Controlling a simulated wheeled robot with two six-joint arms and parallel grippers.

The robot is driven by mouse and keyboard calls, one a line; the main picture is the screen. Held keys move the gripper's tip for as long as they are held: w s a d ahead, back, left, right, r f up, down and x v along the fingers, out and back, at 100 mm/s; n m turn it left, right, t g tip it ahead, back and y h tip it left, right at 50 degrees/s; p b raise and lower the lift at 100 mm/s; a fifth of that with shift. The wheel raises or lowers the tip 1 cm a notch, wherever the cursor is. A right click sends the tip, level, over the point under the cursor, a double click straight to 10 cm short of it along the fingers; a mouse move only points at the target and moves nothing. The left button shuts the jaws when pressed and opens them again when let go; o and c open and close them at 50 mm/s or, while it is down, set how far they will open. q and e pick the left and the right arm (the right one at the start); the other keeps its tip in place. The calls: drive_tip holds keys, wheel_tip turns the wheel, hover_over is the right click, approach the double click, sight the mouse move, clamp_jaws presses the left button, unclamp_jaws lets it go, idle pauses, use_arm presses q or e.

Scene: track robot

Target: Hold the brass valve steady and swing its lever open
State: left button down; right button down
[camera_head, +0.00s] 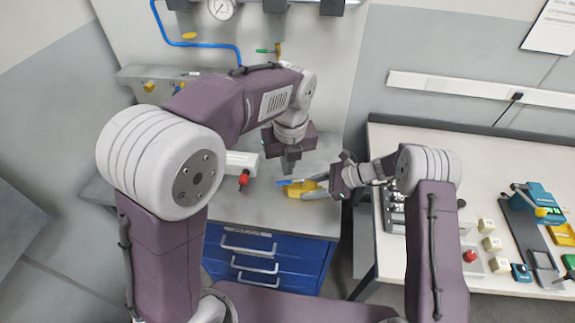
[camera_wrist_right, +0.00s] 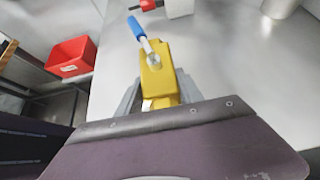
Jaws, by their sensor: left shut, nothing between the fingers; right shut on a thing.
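The brass valve (camera_head: 303,190) is a yellow body at the right end of the grey worktop, with a blue-handled lever (camera_head: 288,182) on top. My right gripper (camera_head: 322,187) is shut on the valve body from the right. In the right wrist view, the grey fingers flank the valve (camera_wrist_right: 157,78), and the lever (camera_wrist_right: 138,30) points away from my gripper, slightly left of the body's length. My left gripper (camera_head: 289,164) is shut and empty, pointing down just above the lever's blue end, apparently apart from it.
A white block with a red knob (camera_head: 244,179) stands left of the valve. Blue drawers (camera_head: 262,259) lie below the worktop. A white table (camera_head: 470,150) with several small devices stands at the right. A red bin (camera_wrist_right: 72,57) shows beside the worktop.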

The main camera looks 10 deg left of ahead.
use_arm(q)
drive_tip(key=shift+m, duration=0.7)
approach(283, 182)
drive_tip(key=s+f, duration=0.4)
drive_tip(key=f, duration=0.1)
drive_tip(key=shift+w+f, duration=0.55)
drive_tip(key=shift+w, duration=0.35)
drive_tip(key=shift+w+f, duration=0.5)
drive_tip(key=shift+w, duration=0.35)
drive_tip(key=shift+w+a+f, duration=0.2)
drive_tip(key=shift+w+a, duration=0.15)
drive_tip(key=shift+w, duration=0.35)
drive_tip(key=shift+d, duration=0.1)
